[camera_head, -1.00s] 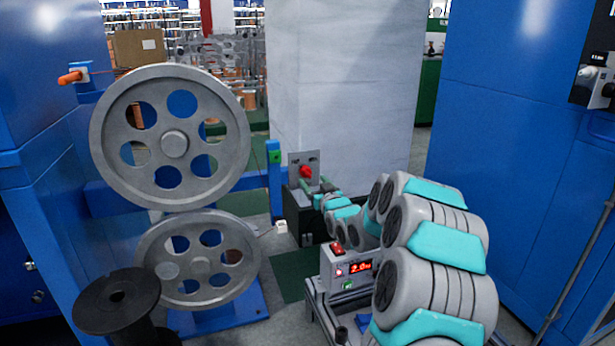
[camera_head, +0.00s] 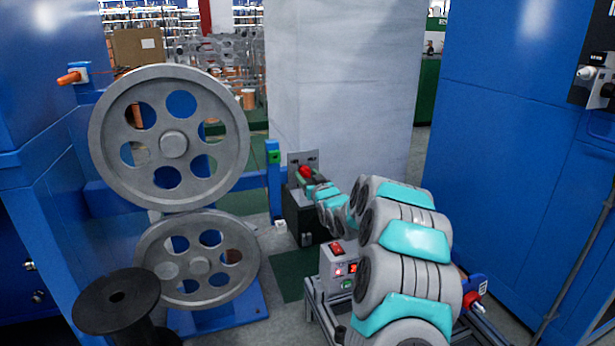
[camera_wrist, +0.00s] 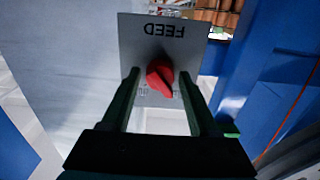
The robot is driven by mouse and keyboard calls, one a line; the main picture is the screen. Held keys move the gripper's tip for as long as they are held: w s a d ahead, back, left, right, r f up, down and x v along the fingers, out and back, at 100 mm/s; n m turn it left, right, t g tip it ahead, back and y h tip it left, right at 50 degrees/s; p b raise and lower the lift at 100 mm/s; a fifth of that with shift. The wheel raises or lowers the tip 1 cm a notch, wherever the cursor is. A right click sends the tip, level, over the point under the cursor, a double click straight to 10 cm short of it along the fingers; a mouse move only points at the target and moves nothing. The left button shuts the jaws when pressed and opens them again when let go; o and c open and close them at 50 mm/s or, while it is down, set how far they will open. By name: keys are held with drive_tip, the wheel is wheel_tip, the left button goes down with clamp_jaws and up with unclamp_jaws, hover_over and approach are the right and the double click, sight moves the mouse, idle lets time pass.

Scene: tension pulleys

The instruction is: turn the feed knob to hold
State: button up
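The red feed knob (camera_wrist: 160,75) sits on a grey plate (camera_wrist: 150,40) whose FEED label appears upside down in the wrist view. Smaller lettering below the knob is mostly hidden, so I cannot read the knob's setting. My gripper (camera_wrist: 159,73) is open, with one dark finger at each side of the knob and a visible gap on both sides. I cannot tell whether the fingertips reach past the knob's front. In the head view the knob (camera_head: 305,172) shows just beyond my gripper (camera_head: 312,181), low on the plate (camera_head: 303,158).
A black box (camera_head: 297,215) stands below the plate. Large grey wheels (camera_head: 174,144) are at left, with a black spool (camera_head: 116,298) in front. A small control box (camera_head: 338,268) with a red switch stands near my arm. A blue cabinet (camera_head: 500,140) fills the right.

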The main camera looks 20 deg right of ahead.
clamp_jaws()
drive_tip(key=shift+r+m, duration=0.1)
drive_tip(key=shift+m, duration=0.2)
drive_tip(key=m+p, duration=0.2)
drive_tip(key=m, duration=0.1)
drive_tip(key=shift+r+p, duration=0.1)
drive_tip(key=shift+p, duration=0.3)
drive_tip(key=m+p, duration=0.1)
drive_tip(key=m, duration=0.3)
drive_tip(key=m+p, duration=0.1)
drive_tip(key=m, duration=0.3)
drive_tip(key=shift+m, duration=2.1)
